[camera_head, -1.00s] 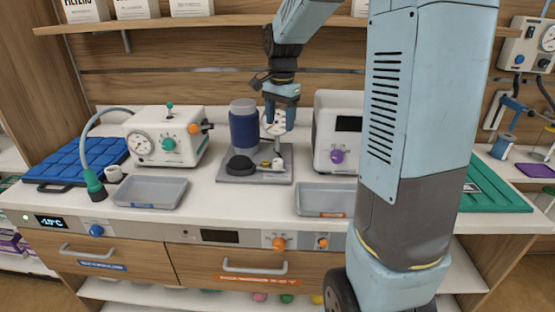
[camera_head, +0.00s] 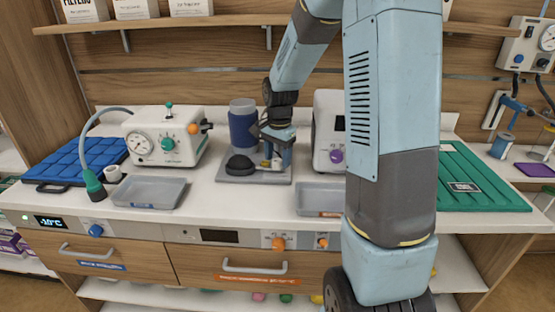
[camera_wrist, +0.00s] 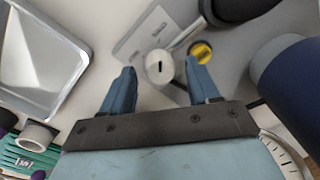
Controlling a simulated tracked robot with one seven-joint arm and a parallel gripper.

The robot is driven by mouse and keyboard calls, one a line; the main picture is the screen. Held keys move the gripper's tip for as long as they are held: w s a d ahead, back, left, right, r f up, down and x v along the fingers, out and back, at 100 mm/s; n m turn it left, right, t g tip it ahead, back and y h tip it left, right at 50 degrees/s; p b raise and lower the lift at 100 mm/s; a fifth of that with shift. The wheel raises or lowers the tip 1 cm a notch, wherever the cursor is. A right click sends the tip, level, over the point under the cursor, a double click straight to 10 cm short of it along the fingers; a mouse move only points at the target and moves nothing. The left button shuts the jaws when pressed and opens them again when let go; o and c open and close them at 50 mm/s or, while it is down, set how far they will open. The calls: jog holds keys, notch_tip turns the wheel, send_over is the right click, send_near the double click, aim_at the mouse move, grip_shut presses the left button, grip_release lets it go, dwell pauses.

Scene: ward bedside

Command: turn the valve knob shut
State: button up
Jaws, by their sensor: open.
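A white round knob with a dark slot mark (camera_wrist: 160,67) stands on a grey plate (camera_wrist: 130,45) in the wrist view; it looks like the valve knob. My gripper (camera_wrist: 161,75) is open, with one blue finger on each side of this knob; I cannot tell whether they touch it. A yellow knob with a dark part (camera_wrist: 201,52) is just outside the right finger. In the head view my gripper (camera_head: 279,160) is low over the right part of the grey base plate (camera_head: 240,180) and mostly hides the white knob.
A black dome (camera_head: 239,165) and a dark blue cylinder (camera_head: 242,130) stand close left of my gripper. A white machine with a purple knob (camera_head: 337,156) is at right. Grey trays (camera_head: 150,191) lie left and right in front. A white machine with a gauge (camera_head: 165,140) stands farther left.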

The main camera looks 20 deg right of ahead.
jog(key=shift+f, duration=0.6)
jog(key=shift+c, duration=0.2)
jog(key=c, duration=1)
